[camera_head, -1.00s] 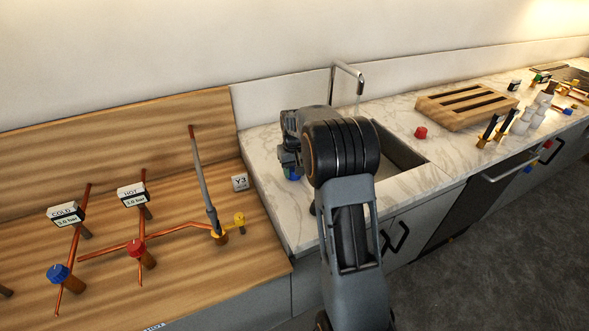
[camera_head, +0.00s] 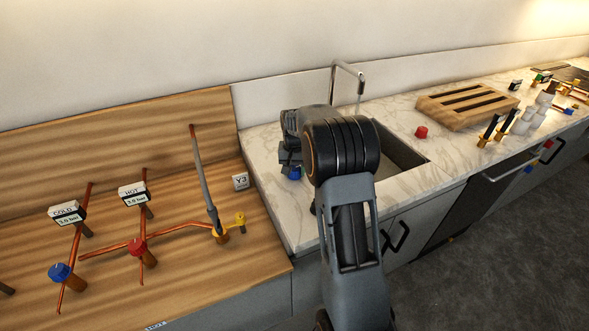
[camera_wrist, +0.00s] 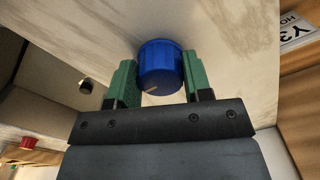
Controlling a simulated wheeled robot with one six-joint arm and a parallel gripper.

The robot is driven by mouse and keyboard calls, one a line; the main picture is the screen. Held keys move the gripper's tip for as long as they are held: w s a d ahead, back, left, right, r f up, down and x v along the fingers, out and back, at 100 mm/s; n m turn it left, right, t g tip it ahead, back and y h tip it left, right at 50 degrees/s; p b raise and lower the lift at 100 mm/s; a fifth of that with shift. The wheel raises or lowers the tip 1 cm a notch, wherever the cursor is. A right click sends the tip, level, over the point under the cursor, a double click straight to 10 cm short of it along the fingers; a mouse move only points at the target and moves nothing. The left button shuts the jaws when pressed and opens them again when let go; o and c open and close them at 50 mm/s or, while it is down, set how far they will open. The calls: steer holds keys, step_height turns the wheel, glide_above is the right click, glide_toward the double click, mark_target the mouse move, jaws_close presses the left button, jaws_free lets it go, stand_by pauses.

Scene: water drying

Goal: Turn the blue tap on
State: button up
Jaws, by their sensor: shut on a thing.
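The blue tap (camera_wrist: 160,66) is a round blue knob on the marble worktop, with a pale mark low on its side. In the wrist view my gripper (camera_wrist: 160,83) has its green fingers on both sides of the knob and is shut on it. In the head view only a small part of the blue knob (camera_head: 295,174) shows below my gripper (camera_head: 290,168), and my arm hides most of the grip.
The sink (camera_head: 405,155) with its chrome spout (camera_head: 348,70) lies to the right, with a thin stream below the spout. A red knob (camera_head: 421,132) and a wooden rack (camera_head: 466,108) stand beyond. Copper pipes with another blue knob (camera_head: 60,273) are on the wooden board at left.

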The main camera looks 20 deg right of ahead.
mark_target(295, 168)
steer(key=shift+r, duration=0.1)
steer(key=o, duration=0.9)
step_height(295, 168, up, 14)
steer(key=shift+d+f, duration=0.1)
steer(key=shift+f, duration=0.05)
stand_by(0.6)
